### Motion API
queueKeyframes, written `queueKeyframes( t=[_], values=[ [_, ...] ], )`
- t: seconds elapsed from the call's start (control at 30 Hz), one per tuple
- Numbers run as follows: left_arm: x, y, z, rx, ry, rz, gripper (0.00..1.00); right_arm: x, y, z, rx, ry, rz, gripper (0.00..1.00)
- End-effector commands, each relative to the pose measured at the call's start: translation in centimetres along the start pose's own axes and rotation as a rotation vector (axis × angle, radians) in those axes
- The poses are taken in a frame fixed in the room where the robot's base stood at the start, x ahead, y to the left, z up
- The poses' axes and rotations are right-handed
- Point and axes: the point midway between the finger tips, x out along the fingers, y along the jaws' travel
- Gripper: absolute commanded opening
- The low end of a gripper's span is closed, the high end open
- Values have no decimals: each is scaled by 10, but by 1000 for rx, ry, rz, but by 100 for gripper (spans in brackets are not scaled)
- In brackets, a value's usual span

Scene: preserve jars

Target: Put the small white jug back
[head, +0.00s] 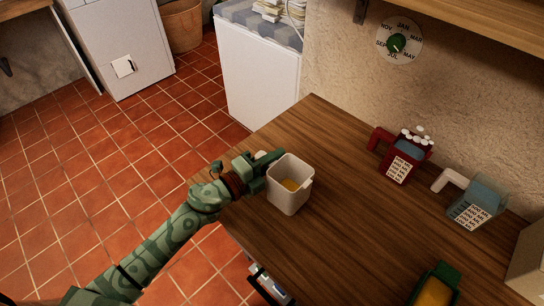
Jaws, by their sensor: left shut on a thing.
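The small white jug (288,199) is squarish and open at the top, with something yellow inside at the bottom. It is at the left part of the wooden table (350,240). My left gripper (262,170) reaches in from the left and is shut on the jug's left side. The fingers hide the part they grip. I cannot tell whether the jug's base touches the table or hangs just above it. My right gripper is not in view.
A dark red container (398,170) with white round pieces and a blue-grey container (470,213) stand toward the wall. A green container (436,289) with yellow contents is at the front right. A round month dial (399,42) hangs on the wall. The table's middle is clear.

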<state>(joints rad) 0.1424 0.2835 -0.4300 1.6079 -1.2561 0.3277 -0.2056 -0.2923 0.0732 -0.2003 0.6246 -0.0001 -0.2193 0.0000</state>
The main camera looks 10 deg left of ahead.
Motion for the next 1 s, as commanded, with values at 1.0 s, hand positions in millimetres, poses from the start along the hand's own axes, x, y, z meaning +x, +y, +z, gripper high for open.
queueKeyframes(
  t=[1.0],
  values=[
    [-67, 10, -7, -3, -2, 4, 36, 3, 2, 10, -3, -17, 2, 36]
  ],
)
